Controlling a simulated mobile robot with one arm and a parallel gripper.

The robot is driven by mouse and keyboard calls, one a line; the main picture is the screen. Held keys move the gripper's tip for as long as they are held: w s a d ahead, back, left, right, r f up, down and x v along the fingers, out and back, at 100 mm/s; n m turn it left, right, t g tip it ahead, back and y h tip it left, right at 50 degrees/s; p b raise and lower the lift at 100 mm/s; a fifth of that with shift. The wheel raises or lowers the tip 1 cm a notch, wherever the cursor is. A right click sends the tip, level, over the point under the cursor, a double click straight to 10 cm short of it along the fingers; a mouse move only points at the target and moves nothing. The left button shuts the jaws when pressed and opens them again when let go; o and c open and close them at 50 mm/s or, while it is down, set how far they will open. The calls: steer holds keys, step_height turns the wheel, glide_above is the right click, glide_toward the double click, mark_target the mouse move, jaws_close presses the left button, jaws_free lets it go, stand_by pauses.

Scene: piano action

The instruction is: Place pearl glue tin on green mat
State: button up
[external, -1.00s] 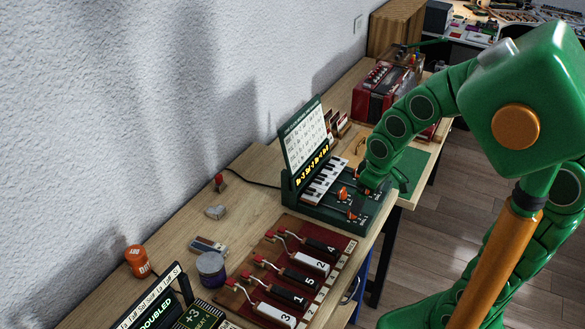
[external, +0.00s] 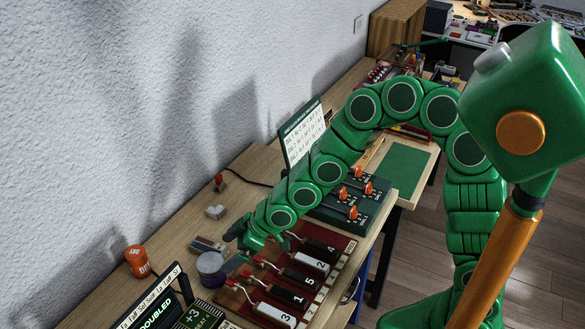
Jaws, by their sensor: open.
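A small round tin with a pale grey-blue lid (external: 210,264), likely the pearl glue tin, stands upright on the wooden bench near the wall; no label is readable. My gripper (external: 238,250) is open, just to the right of and slightly above the tin in the picture. Whether its fingers touch the tin cannot be told.
A dark red board with numbered blocks (external: 298,299) lies right of the tin. A green control panel with orange knobs (external: 353,212) stands beyond it. An orange tin (external: 138,262) and a display (external: 155,315) are to the left.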

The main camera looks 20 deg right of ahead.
mark_target(218, 262)
steer(key=shift+s+a+f, duration=0.2)
steer(key=shift+s+a, duration=0.2)
steer(key=shift+a, duration=0.4)
steer(key=shift+x, duration=3.85)
steer(key=shift+s+a+r, duration=0.1)
steer(key=shift+a+r, duration=0.05)
steer(key=shift+a, duration=0.05)
steer(key=c, duration=1.1)
